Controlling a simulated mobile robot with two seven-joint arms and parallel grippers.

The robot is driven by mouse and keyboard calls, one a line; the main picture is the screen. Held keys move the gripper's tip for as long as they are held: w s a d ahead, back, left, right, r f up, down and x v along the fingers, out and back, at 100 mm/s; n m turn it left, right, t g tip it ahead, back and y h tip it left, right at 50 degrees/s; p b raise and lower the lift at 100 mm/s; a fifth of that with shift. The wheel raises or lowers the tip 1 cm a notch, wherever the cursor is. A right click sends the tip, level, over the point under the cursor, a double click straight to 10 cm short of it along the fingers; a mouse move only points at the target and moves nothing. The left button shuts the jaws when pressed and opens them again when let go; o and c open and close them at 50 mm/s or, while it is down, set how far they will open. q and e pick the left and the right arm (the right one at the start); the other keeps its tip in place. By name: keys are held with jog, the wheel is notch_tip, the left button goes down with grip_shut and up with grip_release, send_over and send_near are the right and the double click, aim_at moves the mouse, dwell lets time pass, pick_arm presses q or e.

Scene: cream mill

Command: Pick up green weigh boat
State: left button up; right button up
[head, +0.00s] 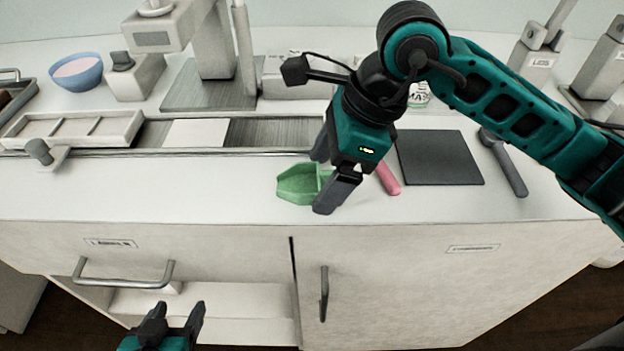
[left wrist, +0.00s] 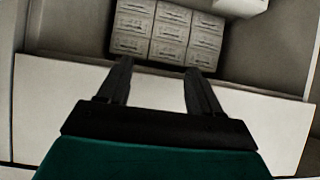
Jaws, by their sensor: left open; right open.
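The green weigh boat (head: 298,184) sits on the white counter near its front edge in the head view. My right gripper (head: 322,184) is at the right end of the boat with its fingers apart. One finger is behind the boat and the other in front, and they hide its right end. I cannot tell whether the fingers touch it. My left gripper (head: 177,312) is open and empty, low in front of the cabinet. In the left wrist view its fingers (left wrist: 158,85) are apart, with nothing between them.
A dark square mat (head: 440,158), a pink-handled tool (head: 389,179) and a dark-handled tool (head: 508,167) lie right of the boat. A divided tray (head: 72,130) and a blue bowl (head: 76,72) stand at left. The drawer (head: 125,272) below is open.

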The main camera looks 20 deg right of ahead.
aim_at(327, 172)
jog(key=c, duration=1)
jog(key=shift+o, duration=0.2)
jog(key=shift+r, duration=0.1)
notch_tip(327, 172, up, 20)
jog(key=p, duration=0.3)
